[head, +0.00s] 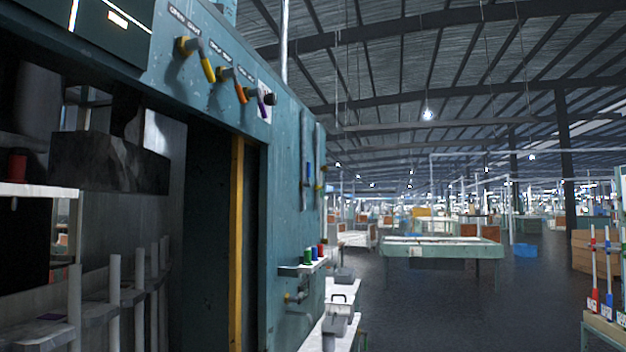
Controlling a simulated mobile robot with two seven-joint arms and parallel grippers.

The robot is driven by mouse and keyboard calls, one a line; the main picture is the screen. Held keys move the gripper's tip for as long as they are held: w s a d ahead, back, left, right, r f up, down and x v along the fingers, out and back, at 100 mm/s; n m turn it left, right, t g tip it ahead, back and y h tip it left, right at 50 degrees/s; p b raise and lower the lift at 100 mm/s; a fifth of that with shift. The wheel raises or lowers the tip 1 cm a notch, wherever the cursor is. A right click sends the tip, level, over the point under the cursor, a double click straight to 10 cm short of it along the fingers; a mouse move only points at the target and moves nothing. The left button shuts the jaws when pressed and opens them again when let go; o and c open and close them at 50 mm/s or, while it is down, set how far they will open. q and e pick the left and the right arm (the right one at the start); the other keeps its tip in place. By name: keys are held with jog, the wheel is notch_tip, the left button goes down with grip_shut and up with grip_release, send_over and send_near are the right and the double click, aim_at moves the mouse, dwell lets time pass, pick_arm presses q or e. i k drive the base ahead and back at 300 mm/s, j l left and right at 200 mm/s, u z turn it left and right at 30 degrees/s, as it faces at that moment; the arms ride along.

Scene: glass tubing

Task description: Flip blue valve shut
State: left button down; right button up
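On the teal machine front at upper left, a yellow-handled valve (207,66), an orange-handled valve (240,90) and a purple-handled valve (262,106) sit in a row under small labels. Their handles hang downward at a slant. A small blue upright piece (309,170) shows on a narrow panel on the machine's right part; it may be a blue valve handle, but it is too small to tell its position. A yellow piece (319,187) is beside it. Neither of my grippers is in view.
A small shelf (290,270) with green, blue and red items juts from the machine, above a white ledge with grey parts. A dark recess with pale tubes fills the lower left. Open floor (420,310) lies right, before a green table (440,250). A rack (603,325) stands far right.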

aim_at(307, 185)
jog(key=i, duration=0.25)
jog(key=i+l+u, duration=0.15)
jog(key=i+l, duration=1.7)
jog(key=i, duration=0.15)
